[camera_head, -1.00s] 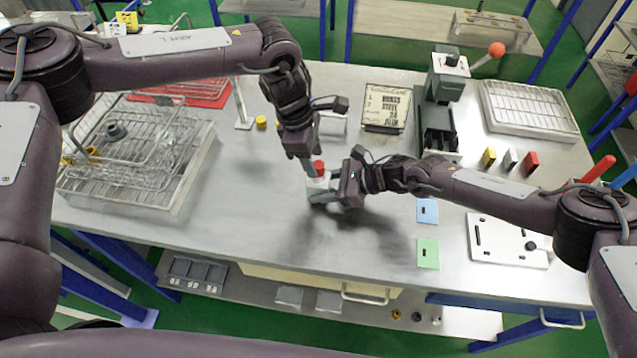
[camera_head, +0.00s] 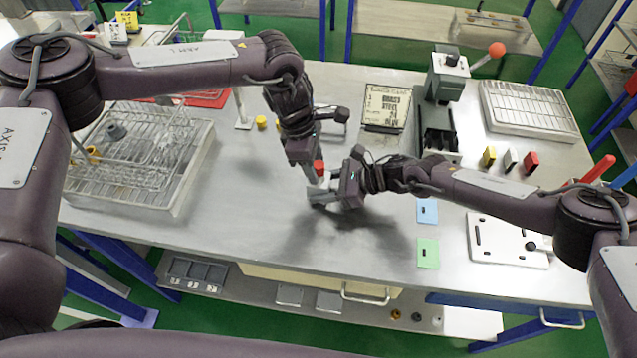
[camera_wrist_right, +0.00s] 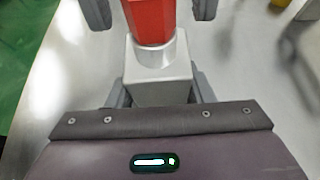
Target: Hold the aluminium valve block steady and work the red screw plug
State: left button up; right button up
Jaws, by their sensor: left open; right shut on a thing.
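The aluminium valve block (camera_wrist_right: 158,75) stands upright in the right wrist view, its pale round collar on top. The red screw plug (camera_wrist_right: 150,20) rises from that collar; its top is cut off by the frame edge. In the head view the plug (camera_head: 319,167) shows as a small red spot, and the block is mostly hidden by my grippers. My right gripper (camera_head: 323,194) is shut on the block from the side. My left gripper (camera_head: 312,174) points down at the plug. Its open fingers (camera_wrist_right: 150,12) show on either side of the plug, apart from it.
A wire basket in a tray (camera_head: 140,165) stands at the left. Blue (camera_head: 427,211) and green (camera_head: 428,253) cards lie at the right.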

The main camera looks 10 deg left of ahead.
pick_arm(q)
jog(key=shift+a+f, duration=0.1)
jog(key=shift+a, duration=0.05)
jog(key=m, duration=0.2)
jog(key=m+g, duration=0.1)
jog(key=m, duration=0.2)
jog(key=shift+w+d+m, duration=0.2)
jog(key=shift+w+m, duration=0.1)
jog(key=shift+w, duration=0.05)
jog(key=shift+m+g+y, duration=0.3)
jog(key=shift+m+g, duration=0.1)
jog(key=shift+m, duration=0.8)
jog(key=shift+w+d+m, duration=0.15)
jog(key=shift+m, duration=1.05)
jog(key=shift+m+g+y, duration=0.3)
jog(key=shift+m+y, duration=0.1)
jog(key=shift+m, duration=0.4)
jog(key=shift+c, duration=0.2)
